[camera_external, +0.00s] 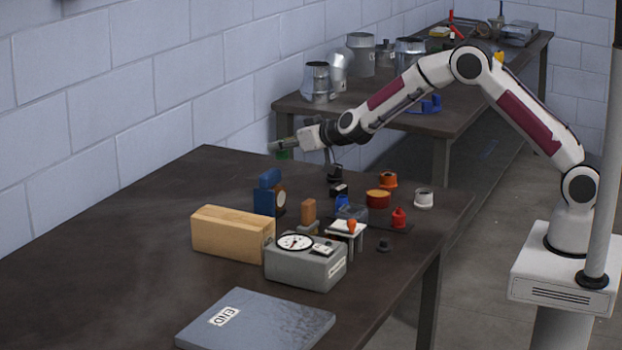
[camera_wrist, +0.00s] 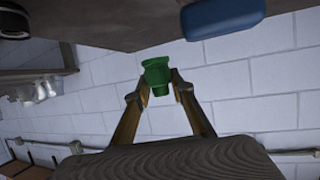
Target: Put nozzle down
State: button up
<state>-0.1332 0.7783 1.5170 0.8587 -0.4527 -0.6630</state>
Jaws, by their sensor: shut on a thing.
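A green nozzle (camera_wrist: 157,78) sits between the two fingertips of my gripper (camera_wrist: 159,90) in the wrist view. The fingers are shut on it. In the outside view my gripper (camera_external: 279,149) is at the back part of the dark table (camera_external: 120,240), held above its surface. Only a small patch of the green nozzle (camera_external: 285,155) shows there. The nozzle appears clear of the table, with the wall behind it in the wrist view.
A blue block (camera_external: 266,196), a wooden block (camera_external: 232,234), a grey gauge box (camera_external: 306,268) and several small coloured parts stand on the table's right half. The table's left side is clear. A second table (camera_external: 440,123) holds metal ducts.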

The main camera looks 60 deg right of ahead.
jog(key=d+f+m+h, duration=0.1)
jog(key=s+d+f+m+h, duration=0.1)
jog(key=d+f, duration=0.1)
jog(key=shift+d+f+g+h, duration=0.2)
jog(key=shift+d+g+h, duration=0.1)
jog(key=shift+g, duration=0.1)
dwell(0.4)
send_over(292, 201)
jog(key=shift+d+f, duration=0.15)
jog(key=shift+f, duration=2.95)
jog(key=shift+f, duration=1.9)
jog(key=shift+f, duration=0.1)
